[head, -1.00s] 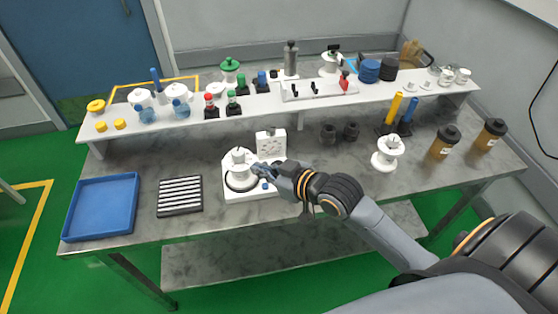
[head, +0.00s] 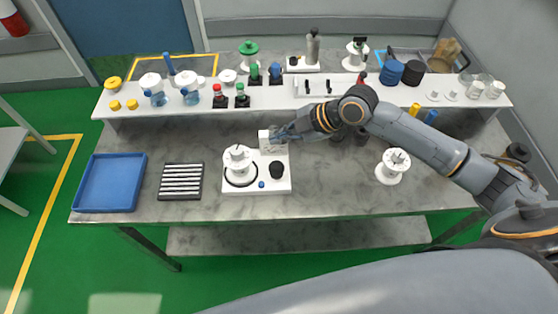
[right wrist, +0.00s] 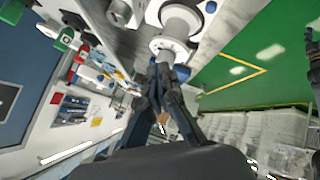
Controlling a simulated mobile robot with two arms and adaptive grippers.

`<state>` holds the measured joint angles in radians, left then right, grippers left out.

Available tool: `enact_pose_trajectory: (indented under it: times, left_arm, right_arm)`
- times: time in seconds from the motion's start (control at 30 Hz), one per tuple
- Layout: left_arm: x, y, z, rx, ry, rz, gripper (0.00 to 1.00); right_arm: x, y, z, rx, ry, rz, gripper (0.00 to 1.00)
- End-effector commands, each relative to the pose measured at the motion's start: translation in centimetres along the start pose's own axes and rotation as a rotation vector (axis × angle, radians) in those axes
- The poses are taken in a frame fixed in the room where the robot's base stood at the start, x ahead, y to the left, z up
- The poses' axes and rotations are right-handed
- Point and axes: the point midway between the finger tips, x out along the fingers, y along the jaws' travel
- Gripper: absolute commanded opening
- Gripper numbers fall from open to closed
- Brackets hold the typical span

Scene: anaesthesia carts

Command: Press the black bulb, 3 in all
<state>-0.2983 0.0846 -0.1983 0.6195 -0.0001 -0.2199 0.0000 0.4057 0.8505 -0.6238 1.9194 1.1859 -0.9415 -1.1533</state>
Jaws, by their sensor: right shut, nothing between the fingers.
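The black bulb (head: 277,170) stands on the right part of a white base plate (head: 268,187) on the grey table. My left gripper is not in view.
A blue tray (head: 109,207) and a dark slatted rack (head: 181,194) lie to the left. A white spool (head: 393,175) stands to the right. A white shelf (head: 300,101) full of bottles and jars runs along the back. The table front is clear.

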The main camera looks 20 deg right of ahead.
Motion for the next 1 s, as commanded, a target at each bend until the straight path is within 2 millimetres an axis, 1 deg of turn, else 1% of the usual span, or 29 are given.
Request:
enact_pose_trajectory:
  times: [0.2,0.37,0.57,0.8,1.0]
  left_arm:
    - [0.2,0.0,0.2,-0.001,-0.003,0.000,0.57]
    - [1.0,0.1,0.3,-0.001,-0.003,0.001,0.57]
    - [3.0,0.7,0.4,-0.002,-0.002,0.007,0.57]
    - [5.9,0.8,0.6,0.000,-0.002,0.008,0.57]
    - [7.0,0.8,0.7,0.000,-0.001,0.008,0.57]
  right_arm:
    - [0.1,-0.1,0.1,0.001,0.001,0.001,0.00]
    - [0.8,-0.6,0.5,0.002,0.001,0.001,0.00]
    - [2.5,-1.8,1.7,0.002,0.001,0.002,0.00]
    - [4.9,-3.5,3.5,0.001,0.001,0.003,0.00]
    - [6.1,-4.4,4.4,0.002,0.000,0.002,0.00]
